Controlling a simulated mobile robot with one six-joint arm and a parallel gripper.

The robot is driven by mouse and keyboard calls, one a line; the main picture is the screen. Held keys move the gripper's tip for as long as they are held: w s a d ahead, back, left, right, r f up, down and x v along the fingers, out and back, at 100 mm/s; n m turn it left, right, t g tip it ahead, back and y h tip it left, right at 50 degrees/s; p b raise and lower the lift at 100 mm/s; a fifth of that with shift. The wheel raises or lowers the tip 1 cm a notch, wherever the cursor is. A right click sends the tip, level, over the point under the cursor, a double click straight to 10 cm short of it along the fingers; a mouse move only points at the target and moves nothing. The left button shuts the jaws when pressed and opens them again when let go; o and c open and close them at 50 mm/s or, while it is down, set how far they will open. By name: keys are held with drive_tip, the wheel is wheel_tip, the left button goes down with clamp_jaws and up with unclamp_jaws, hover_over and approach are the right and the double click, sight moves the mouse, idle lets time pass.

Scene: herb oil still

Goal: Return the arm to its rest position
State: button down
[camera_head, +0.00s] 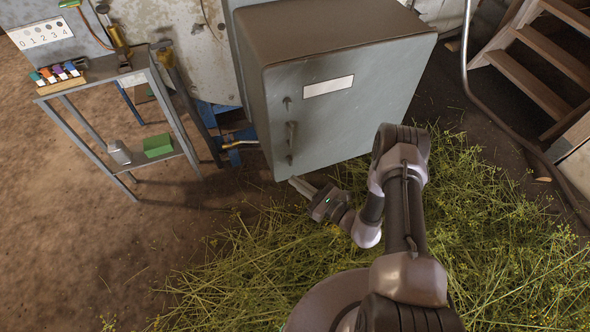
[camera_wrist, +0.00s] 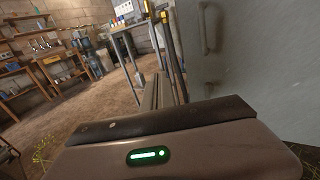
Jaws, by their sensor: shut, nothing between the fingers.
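My gripper (camera_head: 301,187) is shut and empty, low in front of the grey metal cabinet (camera_head: 352,105) in the head view. Its fingers point left, close to the cabinet's lower left corner; I cannot tell whether they touch it. My arm is bent and reaches out from the bottom right over the cut herbs. In the wrist view the shut fingers (camera_wrist: 158,92) stretch away from the camera, with the cabinet face and its handle (camera_wrist: 209,28) on the right. The cabinet door is shut.
Wooden steps (camera_head: 540,65) and a hose (camera_head: 500,110) are right. Herbs (camera_head: 500,240) cover the floor around me. Bare floor (camera_head: 70,240) lies left. Shelves (camera_wrist: 40,55) stand far back.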

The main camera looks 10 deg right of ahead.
drive_tip(key=a+r+n+g+y, duration=0.4)
drive_tip(key=r+n+g, duration=0.15)
drive_tip(key=r, duration=0.75)
drive_tip(key=s+a+r+n+g+h, duration=0.2)
drive_tip(key=s+r+n+g, duration=0.25)
drive_tip(key=r, duration=0.35)
drive_tip(key=s+a+r+n+g+h, duration=0.2)
drive_tip(key=s+r+n+g, duration=0.2)
drive_tip(key=s+r+n, duration=0.3)
drive_tip(key=s+d+r+n+t+h, duration=0.5)
drive_tip(key=s+d+r+t+h, duration=0.1)
drive_tip(key=s+d+r+h, duration=0.4)
drive_tip(key=shift+s+d+r+n+t+h, duration=0.3)
drive_tip(key=shift+s+d+r+n+t, duration=0.2)
drive_tip(key=shift+d, duration=0.5)
